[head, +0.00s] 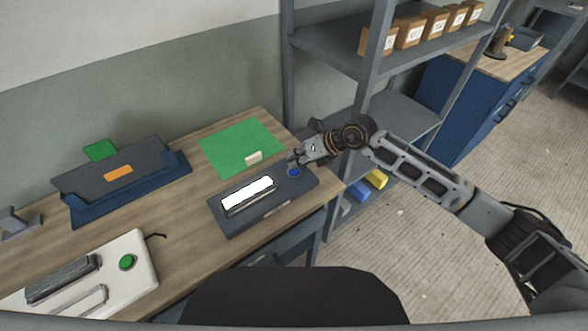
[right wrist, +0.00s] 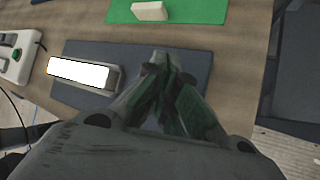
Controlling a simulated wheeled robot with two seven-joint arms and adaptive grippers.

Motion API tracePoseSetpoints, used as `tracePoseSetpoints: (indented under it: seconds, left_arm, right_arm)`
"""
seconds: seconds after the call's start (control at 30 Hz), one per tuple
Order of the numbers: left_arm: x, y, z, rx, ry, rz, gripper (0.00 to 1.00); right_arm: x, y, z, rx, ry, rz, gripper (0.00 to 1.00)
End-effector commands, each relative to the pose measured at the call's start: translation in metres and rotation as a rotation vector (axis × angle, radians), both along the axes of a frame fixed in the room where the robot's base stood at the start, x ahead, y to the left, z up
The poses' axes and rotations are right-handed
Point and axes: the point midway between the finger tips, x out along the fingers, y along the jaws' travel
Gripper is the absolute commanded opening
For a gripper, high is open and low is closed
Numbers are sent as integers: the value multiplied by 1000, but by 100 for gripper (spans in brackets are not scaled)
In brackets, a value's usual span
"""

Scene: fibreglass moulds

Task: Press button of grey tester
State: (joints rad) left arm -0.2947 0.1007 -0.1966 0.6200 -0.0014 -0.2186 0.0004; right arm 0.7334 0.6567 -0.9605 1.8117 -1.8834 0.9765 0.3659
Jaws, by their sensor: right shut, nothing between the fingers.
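The grey tester (head: 234,219) is a flat dark grey box on the wooden table, with a bright white lit panel (head: 248,194) and a round blue button (head: 294,172) near its far right corner. My right gripper (head: 293,160) is shut and empty, with its fingertips right at the button's far edge; I cannot tell whether they touch it. In the right wrist view the shut fingers (right wrist: 165,62) lie over the tester (right wrist: 198,62), beside the lit panel (right wrist: 80,72), and the button is hidden there. My left gripper is not in view.
A white device (head: 140,250) with a green button stands at the near left. A green mat (head: 225,140) with a small white block lies behind the tester. A dark blue holder (head: 125,195) stands at the back left. Grey shelving (head: 330,45) rises just right of the table.

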Motion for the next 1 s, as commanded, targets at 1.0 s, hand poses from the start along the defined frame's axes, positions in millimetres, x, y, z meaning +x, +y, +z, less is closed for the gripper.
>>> tracePoseSetpoints:
  seconds: [1.0]
  left_arm:
    - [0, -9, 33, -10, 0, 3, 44]
  right_arm:
    - [0, 0, 59, 0, -1, 1, 0]
